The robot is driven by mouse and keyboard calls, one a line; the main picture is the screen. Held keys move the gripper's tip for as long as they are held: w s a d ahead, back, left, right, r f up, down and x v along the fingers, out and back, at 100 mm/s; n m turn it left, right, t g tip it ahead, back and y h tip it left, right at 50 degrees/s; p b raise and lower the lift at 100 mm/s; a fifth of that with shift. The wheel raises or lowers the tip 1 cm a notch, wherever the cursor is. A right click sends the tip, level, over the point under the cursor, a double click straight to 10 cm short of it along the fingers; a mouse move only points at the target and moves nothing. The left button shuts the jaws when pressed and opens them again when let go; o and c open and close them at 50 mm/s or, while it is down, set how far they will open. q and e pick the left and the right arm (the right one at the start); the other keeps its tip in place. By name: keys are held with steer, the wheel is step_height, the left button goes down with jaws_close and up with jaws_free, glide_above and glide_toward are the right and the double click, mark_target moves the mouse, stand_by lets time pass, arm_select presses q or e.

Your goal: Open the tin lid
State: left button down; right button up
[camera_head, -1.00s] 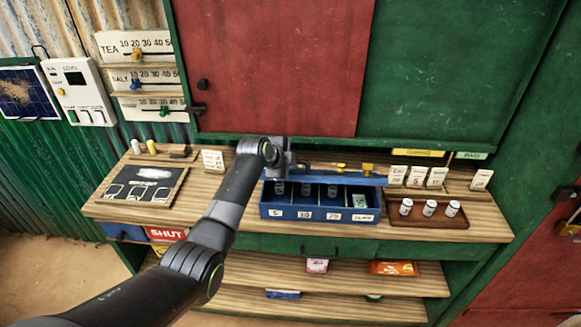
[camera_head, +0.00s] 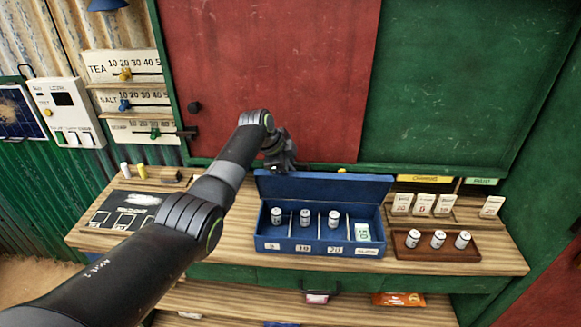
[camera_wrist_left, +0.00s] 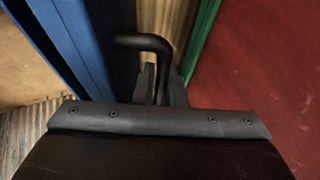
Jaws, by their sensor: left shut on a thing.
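The blue tin (camera_head: 322,240) sits on the wooden counter, its lid (camera_head: 318,187) standing up along the back. Its compartments show open from above: small capped cylinders stand in three, and a pale green note (camera_head: 362,230) is in the right one. My left gripper (camera_head: 282,165) is at the lid's upper left corner. In the left wrist view, my left gripper (camera_wrist_left: 158,82) is shut around a black bent handle (camera_wrist_left: 146,42) beside the blue lid (camera_wrist_left: 75,45). The handle's attachment is partly hidden. My right gripper is not in view.
A brown tray (camera_head: 436,247) with three small cylinders stands right of the tin, with price cards (camera_head: 424,204) behind it. A dark board (camera_head: 124,212) lies at the left. The red shutter panel (camera_head: 290,75) rises close behind my left gripper.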

arm_select(q)
steer(key=shift+w, duration=0.3)
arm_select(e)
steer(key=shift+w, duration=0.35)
arm_select(q)
steer(key=c, duration=1.8)
jaws_free()
steer(key=shift+o, duration=0.2)
